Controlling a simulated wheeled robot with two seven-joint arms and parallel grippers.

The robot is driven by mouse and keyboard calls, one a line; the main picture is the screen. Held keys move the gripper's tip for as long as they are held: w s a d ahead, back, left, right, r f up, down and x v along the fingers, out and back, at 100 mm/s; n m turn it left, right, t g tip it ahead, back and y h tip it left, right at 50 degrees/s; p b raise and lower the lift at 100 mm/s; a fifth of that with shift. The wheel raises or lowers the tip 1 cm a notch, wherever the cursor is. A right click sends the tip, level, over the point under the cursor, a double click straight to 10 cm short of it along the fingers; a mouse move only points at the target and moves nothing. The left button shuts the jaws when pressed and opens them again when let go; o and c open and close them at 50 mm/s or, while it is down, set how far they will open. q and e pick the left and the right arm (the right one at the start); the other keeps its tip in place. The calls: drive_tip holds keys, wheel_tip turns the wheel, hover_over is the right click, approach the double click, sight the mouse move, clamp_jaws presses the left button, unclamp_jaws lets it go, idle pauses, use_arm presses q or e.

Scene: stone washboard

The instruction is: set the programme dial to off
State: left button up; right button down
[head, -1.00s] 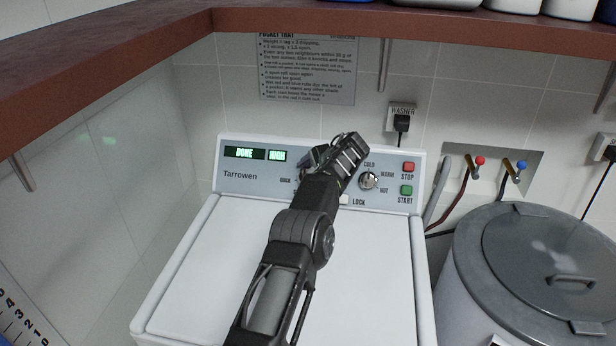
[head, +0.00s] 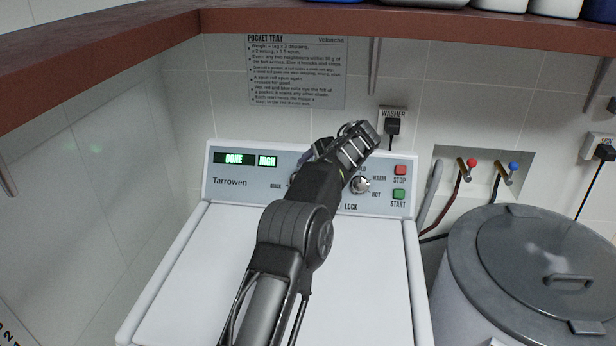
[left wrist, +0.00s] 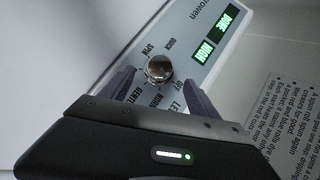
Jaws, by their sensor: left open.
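The programme dial, a round metal knob (left wrist: 158,68), shows in the left wrist view on the washer's grey panel. Labels around it include QUICK, SPIN, GENTLE and one partly covered that looks like OFF. Which label it points to is too small to tell. My left gripper (left wrist: 158,92) is open, with one finger on each side of the knob; whether they touch it is unclear. In the head view the left gripper (head: 310,156) is at the panel and its arm hides most of this dial.
The washer (head: 190,270) has a lit display (head: 246,160) reading DONE and HIGH. A second knob (head: 359,184), a red STOP button (head: 400,170) and a green START button (head: 398,194) are to the right. A lidded metal drum (head: 520,260) stands right; a shelf (head: 420,22) hangs above.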

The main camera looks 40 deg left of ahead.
use_arm(q)
drive_tip(key=shift+n, duration=0.5)
drive_tip(key=s+a+b, duration=0.1)
drive_tip(key=b, duration=0.1)
drive_tip(key=s+a+f+b, duration=0.1)
drive_tip(key=a+b, duration=0.1)
drive_tip(key=s+a+f+b, duration=0.1)
drive_tip(key=shift+a+f+b, duration=0.25)
drive_tip(key=shift+a+b, duration=0.05)
drive_tip(key=shift+b, duration=0.1)
drive_tip(key=s+a+m+y+b, duration=0.3)
drive_tip(key=s+a+y+b, duration=0.2)
drive_tip(key=s+a+b, duration=0.8)
drive_tip(key=m+t+h+b, duration=0.55)
drive_tip(key=m+t, duration=0.75)
drive_tip(key=m, duration=1)
approach(291, 180)
drive_tip(key=shift+w+d+f+y+b, duration=0.7)
drive_tip(key=shift+w+d+y, duration=0.15)
drive_tip(key=shift+d, duration=0.1)
drive_tip(key=shift+w+d+f, duration=0.1)
